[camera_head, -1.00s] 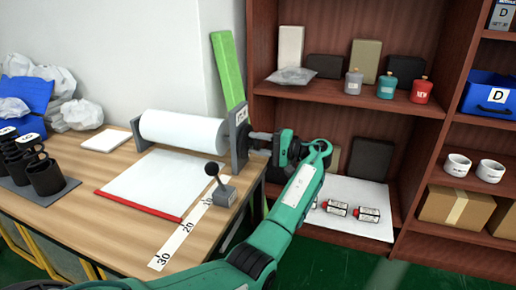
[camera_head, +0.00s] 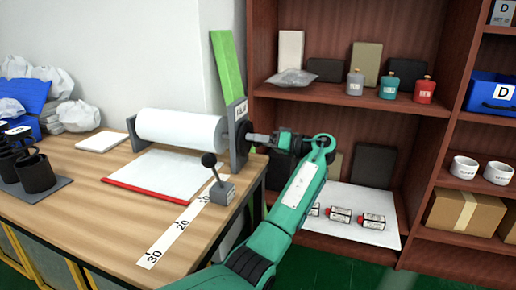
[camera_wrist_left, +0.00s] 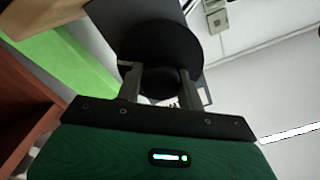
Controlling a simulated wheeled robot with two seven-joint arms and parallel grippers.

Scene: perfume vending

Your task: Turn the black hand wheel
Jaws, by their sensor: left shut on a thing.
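The black hand wheel (camera_head: 243,134) sits at the right end of the white paper roll (camera_head: 180,130), on the outer side of the grey end plate. In the left wrist view it is a dark round disc (camera_wrist_left: 158,42) with a smaller dark hub (camera_wrist_left: 163,82) in front. My left gripper (camera_head: 264,139) reaches it from the right. In the left wrist view the two fingers (camera_wrist_left: 153,84) stand one on each side of the hub, shut on it. The contact faces are partly hidden in shadow. My right gripper is not in view.
A small black-knobbed lever (camera_head: 222,192) stands on the table by a numbered strip (camera_head: 180,237). A red-edged white sheet (camera_head: 155,175) lies below the roll. A wooden shelf (camera_head: 330,98) with bottles and boxes stands close right of my arm. Black mugs (camera_head: 37,172) are far left.

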